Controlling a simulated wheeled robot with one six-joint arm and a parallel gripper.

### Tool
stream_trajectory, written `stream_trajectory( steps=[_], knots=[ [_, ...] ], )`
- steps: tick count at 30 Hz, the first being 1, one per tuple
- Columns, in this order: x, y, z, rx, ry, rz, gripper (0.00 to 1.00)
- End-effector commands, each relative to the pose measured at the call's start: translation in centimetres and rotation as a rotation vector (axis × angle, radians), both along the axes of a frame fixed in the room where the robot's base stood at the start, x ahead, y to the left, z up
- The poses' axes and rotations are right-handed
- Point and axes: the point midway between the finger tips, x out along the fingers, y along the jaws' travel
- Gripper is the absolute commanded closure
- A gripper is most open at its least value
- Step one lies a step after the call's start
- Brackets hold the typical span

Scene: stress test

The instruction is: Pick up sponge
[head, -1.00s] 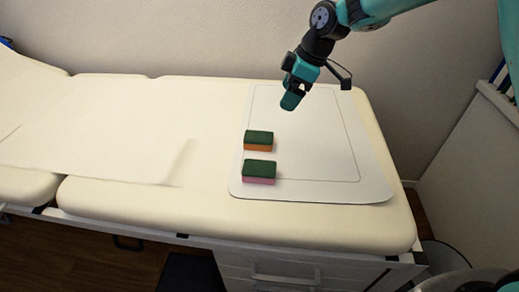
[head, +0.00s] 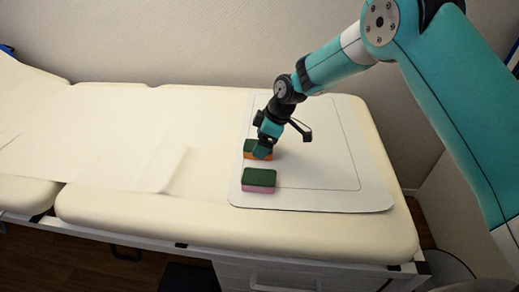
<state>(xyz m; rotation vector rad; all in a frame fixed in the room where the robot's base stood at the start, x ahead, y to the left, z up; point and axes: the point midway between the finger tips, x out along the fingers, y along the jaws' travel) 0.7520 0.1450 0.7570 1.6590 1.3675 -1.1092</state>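Two sponges lie on the white mat (head: 310,200) on the padded bench. The far sponge (head: 249,152) is orange with a dark green top; my gripper partly hides it. The near sponge (head: 259,181) is pink with a dark green top and lies just in front of the orange one, with a small gap between them. My gripper (head: 262,153) points down at the orange sponge, over its right part. I cannot tell whether the fingers touch it, or whether they are open or shut.
The cream padded bench (head: 130,215) stands against a pale wall. A white sheet (head: 120,165) covers its left part. The right part of the mat is clear. Drawers with a handle (head: 285,285) are below the bench's front edge.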

Motion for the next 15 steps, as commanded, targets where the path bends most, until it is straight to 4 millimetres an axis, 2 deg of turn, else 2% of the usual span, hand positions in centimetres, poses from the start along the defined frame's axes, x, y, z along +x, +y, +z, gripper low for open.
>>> stream_trajectory(
  steps=[5,13,14,15],
  knots=[
    [0.2,1.0,-2.1,-0.001,0.000,0.000,0.11],
    [0.2,1.1,-2.4,0.000,-0.001,-0.001,0.11],
    [0.2,1.1,-2.4,0.000,-0.001,-0.001,0.15],
    [0.2,1.1,-2.4,0.000,-0.001,-0.001,0.24]
  ],
)
